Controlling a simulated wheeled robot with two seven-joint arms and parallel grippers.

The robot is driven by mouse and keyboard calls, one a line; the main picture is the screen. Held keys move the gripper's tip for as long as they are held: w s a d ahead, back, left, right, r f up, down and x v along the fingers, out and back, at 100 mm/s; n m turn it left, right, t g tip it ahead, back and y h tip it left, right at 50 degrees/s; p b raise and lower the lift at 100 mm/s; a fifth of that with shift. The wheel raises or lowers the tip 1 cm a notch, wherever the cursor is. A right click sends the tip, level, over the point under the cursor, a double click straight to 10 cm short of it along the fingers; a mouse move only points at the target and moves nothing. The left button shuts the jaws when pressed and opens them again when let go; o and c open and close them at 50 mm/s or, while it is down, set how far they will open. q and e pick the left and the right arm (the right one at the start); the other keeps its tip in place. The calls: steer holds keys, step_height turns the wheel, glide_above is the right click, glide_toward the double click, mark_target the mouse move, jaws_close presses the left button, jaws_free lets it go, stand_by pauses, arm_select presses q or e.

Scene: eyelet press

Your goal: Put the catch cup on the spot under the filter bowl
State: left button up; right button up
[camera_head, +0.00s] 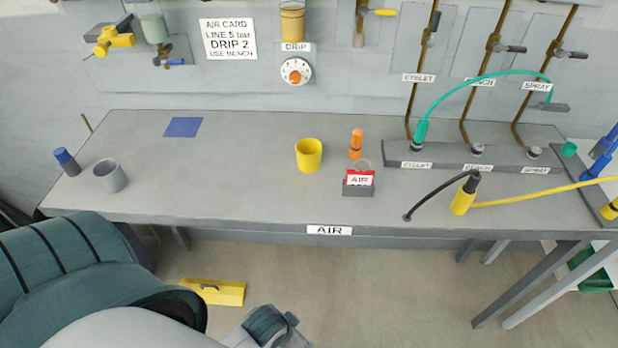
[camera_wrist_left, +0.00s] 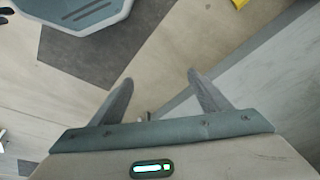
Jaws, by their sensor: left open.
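Two cups stand upright on the bench, and I cannot tell by label which is the catch cup: a grey cup (camera_head: 110,176) at the left and a yellow cup (camera_head: 309,155) near the middle. A pale green filter bowl (camera_head: 153,27) hangs on the wall at upper left. A flat blue square spot (camera_head: 183,127) lies on the bench below it, with nothing on it. My left gripper (camera_wrist_left: 160,82) is open and empty in the left wrist view, over the floor. In the head view my left arm is low, in front of the bench. My right gripper is not seen.
A dark blue-capped bottle (camera_head: 66,161) stands left of the grey cup. An orange bottle (camera_head: 356,143) and a red-and-grey AIR box (camera_head: 358,181) stand right of the yellow cup. Hoses occupy the right side. The bench (camera_head: 220,180) is clear between the cups.

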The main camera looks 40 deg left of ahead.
arm_select(q)
step_height(320, 180, down, 22)
steer(key=s+b, duration=0.3)
steer(key=b, duration=0.1)
steer(key=s+f+b, duration=0.3)
steer(key=s+f, duration=0.6)
steer(key=f, duration=0.5)
steer(key=shift+f+m, duration=0.2)
steer(key=shift+m, duration=0.1)
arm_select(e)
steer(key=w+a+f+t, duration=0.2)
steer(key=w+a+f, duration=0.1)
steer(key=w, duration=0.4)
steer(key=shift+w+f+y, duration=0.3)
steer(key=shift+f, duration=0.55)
arm_select(q)
steer(key=shift+c, duration=0.7)
